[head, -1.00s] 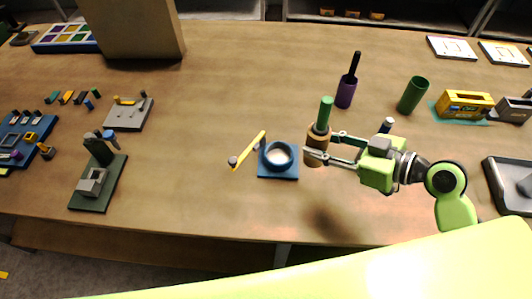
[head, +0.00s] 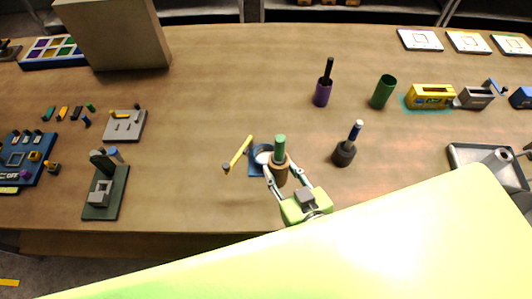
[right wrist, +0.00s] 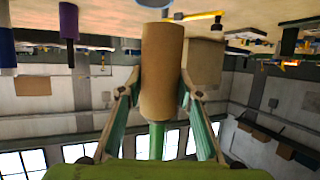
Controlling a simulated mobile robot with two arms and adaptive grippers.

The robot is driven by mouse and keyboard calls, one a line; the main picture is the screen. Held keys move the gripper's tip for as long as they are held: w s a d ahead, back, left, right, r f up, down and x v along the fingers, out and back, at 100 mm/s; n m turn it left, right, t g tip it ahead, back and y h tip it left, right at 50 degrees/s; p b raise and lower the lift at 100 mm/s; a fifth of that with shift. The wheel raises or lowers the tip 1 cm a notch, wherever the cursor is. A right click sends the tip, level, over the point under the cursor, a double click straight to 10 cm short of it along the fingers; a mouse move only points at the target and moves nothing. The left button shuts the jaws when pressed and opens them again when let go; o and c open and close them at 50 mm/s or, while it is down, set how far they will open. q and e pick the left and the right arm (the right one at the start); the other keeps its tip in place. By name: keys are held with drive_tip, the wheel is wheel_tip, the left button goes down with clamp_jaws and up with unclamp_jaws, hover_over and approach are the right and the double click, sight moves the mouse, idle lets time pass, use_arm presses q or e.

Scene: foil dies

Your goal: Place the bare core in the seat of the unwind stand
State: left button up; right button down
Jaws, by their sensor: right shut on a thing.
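The bare core is a brown cardboard tube (head: 281,175) with a green rod (head: 280,146) standing out of its top. It stands about upright in my right gripper (head: 280,182), whose fingers close around its sides. The right wrist view shows the core (right wrist: 161,70) between the fingers, in an upside-down picture. The unwind stand seems to be the blue base (head: 255,171) with a round seat, partly hidden behind the core. A yellow bar (head: 238,153) lies beside it on the left. My left gripper is not in view.
A dark cup with a blue-topped handle (head: 345,152) stands right of the stand. A purple cup (head: 322,95) and a green cup (head: 383,91) stand farther back. A dark green fixture (head: 107,190) is at left.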

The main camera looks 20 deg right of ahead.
drive_tip(key=shift+s+a+r, duration=0.2)
drive_tip(key=shift+a+r, duration=0.35)
drive_tip(key=shift+r, duration=0.3)
drive_tip(key=w+f+b, duration=0.2)
drive_tip(key=w+f, duration=0.2)
drive_tip(key=w+d+f+b, duration=0.1)
drive_tip(key=w+f+b, duration=0.2)
drive_tip(key=w+f, duration=0.1)
drive_tip(key=w+d+f+b, duration=0.1)
drive_tip(key=w+f+b, duration=0.2)
drive_tip(key=w+f, duration=0.2)
drive_tip(key=shift+w+f, duration=0.1)
drive_tip(key=shift+w, duration=0.3)
drive_tip(key=c, duration=1.5)
unclamp_jaws()
drive_tip(key=shift+f, duration=0.1)
drive_tip(key=shift+o, duration=0.2)
